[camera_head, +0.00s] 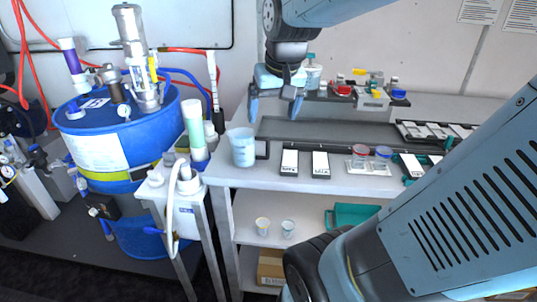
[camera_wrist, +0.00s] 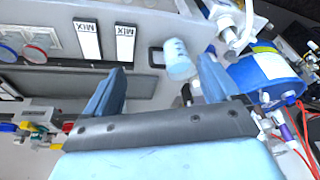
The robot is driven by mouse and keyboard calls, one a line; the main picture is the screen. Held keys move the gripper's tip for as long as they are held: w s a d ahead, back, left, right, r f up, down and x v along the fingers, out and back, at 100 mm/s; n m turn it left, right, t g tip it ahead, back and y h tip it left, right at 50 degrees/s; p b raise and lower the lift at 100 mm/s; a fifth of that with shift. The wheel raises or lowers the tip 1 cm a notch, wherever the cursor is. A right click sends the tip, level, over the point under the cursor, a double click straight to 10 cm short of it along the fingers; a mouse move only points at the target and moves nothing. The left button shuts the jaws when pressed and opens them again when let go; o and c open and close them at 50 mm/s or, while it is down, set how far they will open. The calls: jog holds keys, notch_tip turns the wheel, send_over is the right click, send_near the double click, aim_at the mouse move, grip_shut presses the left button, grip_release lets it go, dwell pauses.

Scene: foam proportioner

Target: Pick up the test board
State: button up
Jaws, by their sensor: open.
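No object is plainly marked as the test board. Candidates on the bench are two black boards with white MIX labels, the left one (camera_head: 289,162) and the right one (camera_head: 320,164), plus a pale plate with red and blue round caps (camera_head: 369,166). The labelled boards also show upper left in the wrist view, one (camera_wrist: 87,41) beside the other (camera_wrist: 125,42). My gripper (camera_head: 275,102) is open and empty above the back left of the bench, behind and apart from the labelled boards. In the wrist view, its spread fingers (camera_wrist: 162,72) have nothing between their tips.
A light blue beaker (camera_head: 242,147) and a small dark square (camera_head: 262,149) stand at the bench's front left. A blue drum (camera_head: 115,145) with hoses stands left. The bench middle is fairly clear.

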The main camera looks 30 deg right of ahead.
jog(key=w+d+f+m+g, duration=0.2)
jog(key=w+d+f, duration=0.1)
jog(key=w+d, duration=0.2)
jog(key=m+g, duration=0.2)
send_over(290, 159)
jog(key=f, duration=1.4)
jog(key=shift+a+f, duration=0.3)
jog(key=shift+f, duration=0.1)
jog(key=shift+d+f, duration=0.2)
jog(key=shift+f, duration=2.45)
jog(key=c, duration=1.2)
jog(key=shift+o, duration=0.2)
jog(key=shift+r, duration=0.1)
